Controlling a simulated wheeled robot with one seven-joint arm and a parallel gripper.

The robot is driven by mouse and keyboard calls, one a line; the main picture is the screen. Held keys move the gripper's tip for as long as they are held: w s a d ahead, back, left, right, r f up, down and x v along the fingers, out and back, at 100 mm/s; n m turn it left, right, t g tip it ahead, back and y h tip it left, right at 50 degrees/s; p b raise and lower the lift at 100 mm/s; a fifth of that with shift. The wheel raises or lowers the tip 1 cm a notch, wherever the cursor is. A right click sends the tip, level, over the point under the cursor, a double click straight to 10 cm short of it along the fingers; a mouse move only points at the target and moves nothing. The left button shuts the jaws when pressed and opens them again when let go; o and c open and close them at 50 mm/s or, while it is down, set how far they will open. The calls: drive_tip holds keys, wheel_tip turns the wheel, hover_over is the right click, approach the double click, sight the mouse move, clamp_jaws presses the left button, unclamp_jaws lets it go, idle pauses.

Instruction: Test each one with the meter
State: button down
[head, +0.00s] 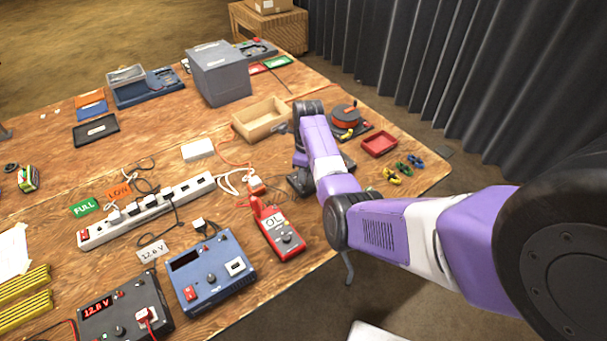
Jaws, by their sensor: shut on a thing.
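The red meter (282,232) lies near the front edge and its display reads OL. Red leads come from its top, and an orange lead runs behind it. My arm reaches in from the right over the table, and its dark wrist end is beside a wooden tray (262,119). My gripper (284,128) shows only as a small grey part at the tray's right end. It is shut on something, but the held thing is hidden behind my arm. A blue box with a display (209,272) stands left of the meter. A dark box (122,310) shows 12.6 V in red.
A white power strip (150,211) with plugs and cables crosses the middle, by FULL (84,208) and LOW (117,192) cards. A grey box (219,72), cable reel (345,116) and red tray (379,144) stand farther back. Coloured clips lie at the right edge.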

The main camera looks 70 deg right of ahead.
drive_tip(key=shift+f+b, duration=0.4)
drive_tip(key=shift+f, duration=0.5)
idle(1.9)
drive_tip(key=c, duration=1.3)
unclamp_jaws()
drive_tip(key=o, duration=0.3)
